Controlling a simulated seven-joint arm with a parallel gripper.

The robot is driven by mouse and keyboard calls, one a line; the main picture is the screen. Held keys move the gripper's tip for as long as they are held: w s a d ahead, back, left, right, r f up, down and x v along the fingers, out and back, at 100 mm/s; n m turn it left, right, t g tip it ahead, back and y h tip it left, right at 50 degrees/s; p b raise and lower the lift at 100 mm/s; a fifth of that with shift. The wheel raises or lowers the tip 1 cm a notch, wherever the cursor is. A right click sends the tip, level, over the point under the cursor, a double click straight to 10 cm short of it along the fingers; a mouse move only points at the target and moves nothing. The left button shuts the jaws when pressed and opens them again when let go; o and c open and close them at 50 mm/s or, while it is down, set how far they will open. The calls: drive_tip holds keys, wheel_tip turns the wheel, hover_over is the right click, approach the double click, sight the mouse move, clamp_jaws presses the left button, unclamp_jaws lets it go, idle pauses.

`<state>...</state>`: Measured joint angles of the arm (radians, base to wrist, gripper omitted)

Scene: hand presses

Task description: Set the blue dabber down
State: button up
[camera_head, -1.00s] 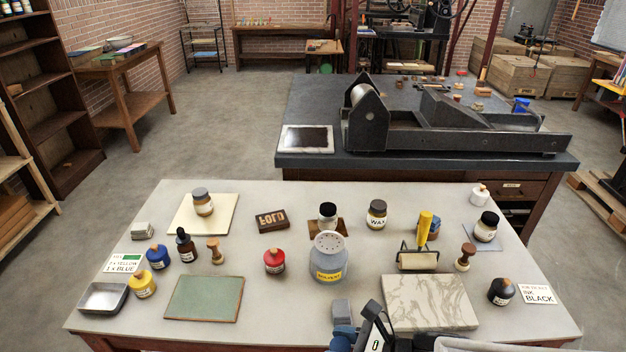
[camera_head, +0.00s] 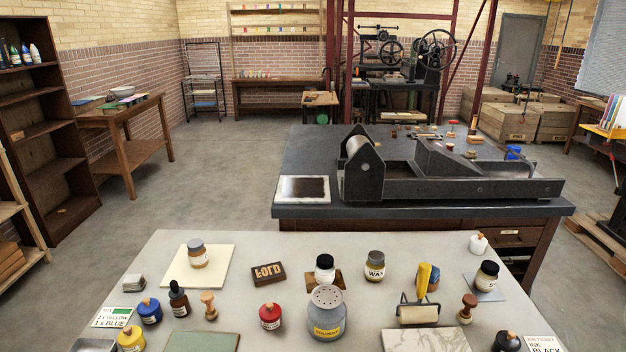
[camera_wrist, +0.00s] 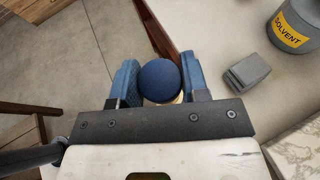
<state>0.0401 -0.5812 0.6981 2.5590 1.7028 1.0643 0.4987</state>
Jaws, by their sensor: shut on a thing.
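The blue dabber (camera_wrist: 159,82) shows in the wrist view as a round dark-blue ball with a pale part below it. My gripper (camera_wrist: 160,74) is shut on it, with one blue finger on each side. In that view the dabber lies across the front edge of the pale worktable (camera_wrist: 215,45), with floor showing to the left. Its height over the table cannot be told. In the head view neither my gripper nor the dabber shows.
A grey block (camera_wrist: 248,72) and the solvent can (camera_wrist: 296,25) stand to the right of my gripper. The head view shows ink bottles, stamps, a brayer (camera_head: 418,312) and a marbled slab (camera_head: 425,340) on the worktable. A press (camera_head: 430,180) stands behind.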

drive_tip(key=w+a, duration=0.3)
drive_tip(key=w, duration=0.3)
drive_tip(key=w+a+f, duration=0.1)
drive_tip(key=w+a, duration=0.2)
drive_tip(key=w, duration=0.4)
drive_tip(key=shift+w+a+f, duration=0.15)
drive_tip(key=shift+w+f, duration=0.1)
drive_tip(key=shift+w, duration=0.05)
drive_tip(key=shift+f, duration=1.75)
drive_tip(key=shift+f, duration=0.15)
drive_tip(key=o, duration=1)
drive_tip(key=shift+r, duration=0.2)
drive_tip(key=shift+v, duration=5.95)
